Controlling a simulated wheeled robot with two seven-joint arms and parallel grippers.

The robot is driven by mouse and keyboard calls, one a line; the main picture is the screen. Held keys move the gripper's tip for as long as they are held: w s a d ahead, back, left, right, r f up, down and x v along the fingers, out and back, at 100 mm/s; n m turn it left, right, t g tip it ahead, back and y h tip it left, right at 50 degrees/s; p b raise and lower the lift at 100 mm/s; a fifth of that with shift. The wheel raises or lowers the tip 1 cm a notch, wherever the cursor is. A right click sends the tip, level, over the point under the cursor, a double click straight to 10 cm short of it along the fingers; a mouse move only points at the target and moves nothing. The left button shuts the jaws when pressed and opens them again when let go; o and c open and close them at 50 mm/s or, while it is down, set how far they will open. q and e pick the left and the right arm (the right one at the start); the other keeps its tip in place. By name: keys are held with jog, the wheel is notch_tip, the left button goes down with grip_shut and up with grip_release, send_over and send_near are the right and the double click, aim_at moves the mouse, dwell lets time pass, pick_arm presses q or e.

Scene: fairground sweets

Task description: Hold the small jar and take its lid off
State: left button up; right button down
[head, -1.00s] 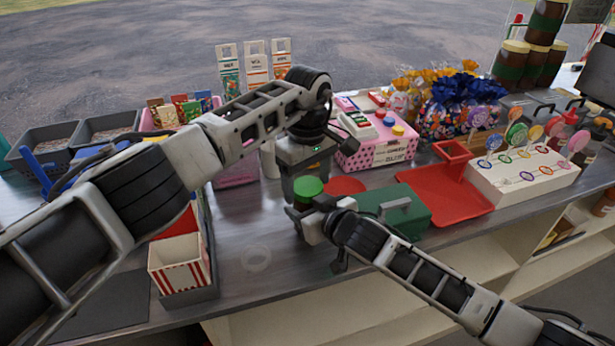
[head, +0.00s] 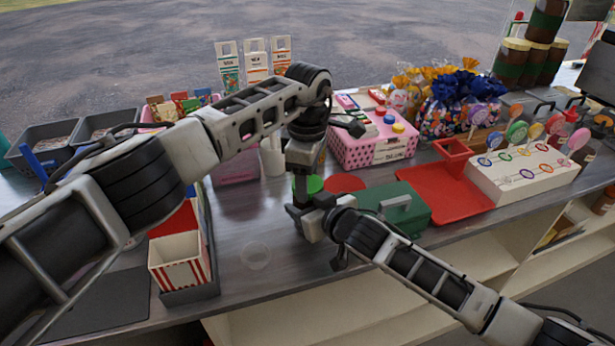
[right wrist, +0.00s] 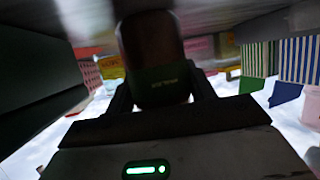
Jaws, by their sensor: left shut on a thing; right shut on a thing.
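The small jar (right wrist: 155,60) is dark with a green band and shows between the fingers of my right gripper (right wrist: 160,92) in the right wrist view. Whether lid and jar still touch is hidden.
A red disc (head: 345,183) and a green box with a handle (head: 392,205) stand close at the right, then a red tray (head: 450,195). A striped popcorn box (head: 180,262) stands at the left.

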pick_arm(q)
jog(key=o, duration=1.1)
jog(key=shift+r, duration=2.3)
jog(key=shift+c, duration=0.2)
notch_tip(320, 180, up, 3)
jog(key=m, duration=0.5)
jog(key=shift+f, duration=0.15)
jog(key=shift+m, duration=0.8)
jog(key=shift+f, duration=3.65)
